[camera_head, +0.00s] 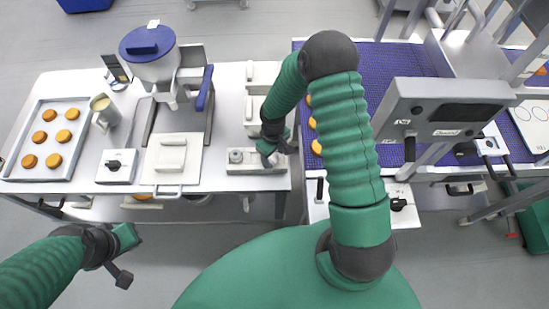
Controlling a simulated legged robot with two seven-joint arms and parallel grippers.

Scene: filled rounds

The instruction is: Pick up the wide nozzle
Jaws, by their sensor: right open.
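A pale rectangular holder (255,169) lies at the front right of the white table. A small round grey fitting (236,156) sits on its left end; it may be a nozzle, but I cannot tell whether it is the wide one. My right gripper (272,158) is open, pointing down over the right part of this holder. It hides what lies under it, and I cannot tell whether it touches anything. My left gripper (127,262) is low at the left, in front of the table and away from the holder; its jaws are not clear.
Two similar pale blocks (262,72) lie behind the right gripper. A blue-lidded filling machine (150,58), a jug (103,108) and a tray (20,161) of orange rounds stand to the left. A blue conveyor (400,60) and a grey display box (440,105) are at the right.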

